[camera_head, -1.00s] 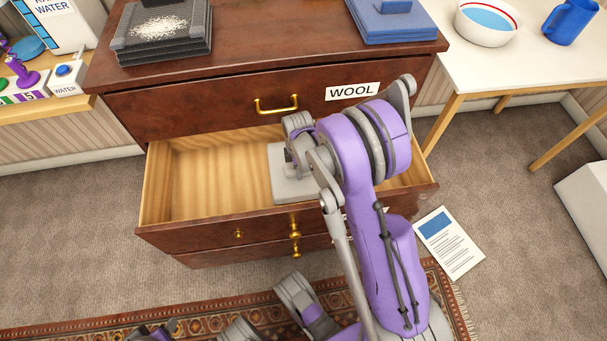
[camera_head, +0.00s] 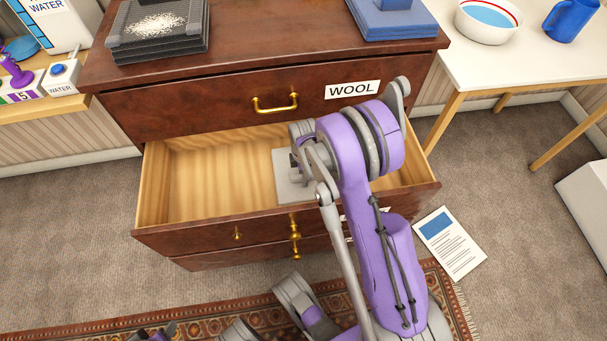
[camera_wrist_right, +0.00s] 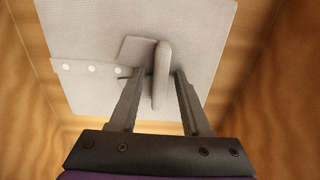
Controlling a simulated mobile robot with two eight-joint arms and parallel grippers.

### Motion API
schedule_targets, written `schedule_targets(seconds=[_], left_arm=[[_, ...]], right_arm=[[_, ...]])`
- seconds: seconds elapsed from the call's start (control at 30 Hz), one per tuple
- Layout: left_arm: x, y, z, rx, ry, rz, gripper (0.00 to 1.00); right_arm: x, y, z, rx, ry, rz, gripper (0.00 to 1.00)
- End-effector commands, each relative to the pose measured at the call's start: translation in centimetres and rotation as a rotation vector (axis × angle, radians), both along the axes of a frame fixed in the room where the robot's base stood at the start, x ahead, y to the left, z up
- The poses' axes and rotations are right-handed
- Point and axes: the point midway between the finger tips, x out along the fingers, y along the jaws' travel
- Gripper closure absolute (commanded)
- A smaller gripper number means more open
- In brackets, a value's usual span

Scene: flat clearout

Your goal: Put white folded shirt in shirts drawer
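The white folded shirt (camera_head: 289,180) lies flat inside the open drawer (camera_head: 185,221), right of its middle; the arm hides its right part. In the right wrist view the shirt (camera_wrist_right: 95,35) shows a button strip and an upright ridge (camera_wrist_right: 161,75). My right gripper (camera_wrist_right: 160,85) is over the shirt, its fingers apart on either side of the ridge, with gaps visible. The open drawer's label is mostly hidden behind my right arm, so I cannot read it. My left gripper is not in view; only left arm parts show at the bottom edge.
The closed drawer above has a WOOL label (camera_head: 352,90). Lower drawers are shut. A dark tray (camera_head: 160,45) and a blue folded item (camera_head: 395,27) are on the dresser top. A white table (camera_head: 500,65) stands right. The open drawer's left half is empty.

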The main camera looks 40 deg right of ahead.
Motion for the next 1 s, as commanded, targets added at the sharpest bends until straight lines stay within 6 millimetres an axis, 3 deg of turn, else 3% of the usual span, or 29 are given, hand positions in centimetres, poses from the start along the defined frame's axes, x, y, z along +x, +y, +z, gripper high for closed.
schedule_targets(seconds=[0.37, 0.47, 0.8, 1.0], left_arm=[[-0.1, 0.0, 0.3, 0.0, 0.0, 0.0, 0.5], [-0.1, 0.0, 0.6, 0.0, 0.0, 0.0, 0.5], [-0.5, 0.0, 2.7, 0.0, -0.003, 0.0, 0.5], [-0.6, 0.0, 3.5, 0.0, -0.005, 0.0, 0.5]], right_arm=[[0.0, 0.0, 0.6, 0.0, 0.0, 0.0, 0.49], [0.0, 0.0, 1.9, 0.0, 0.0, 0.0, 0.49], [-0.1, 0.0, 9.2, -0.001, -0.001, -0.001, 0.49], [0.0, 0.0, 11.8, 0.0, 0.0, -0.001, 0.49]])
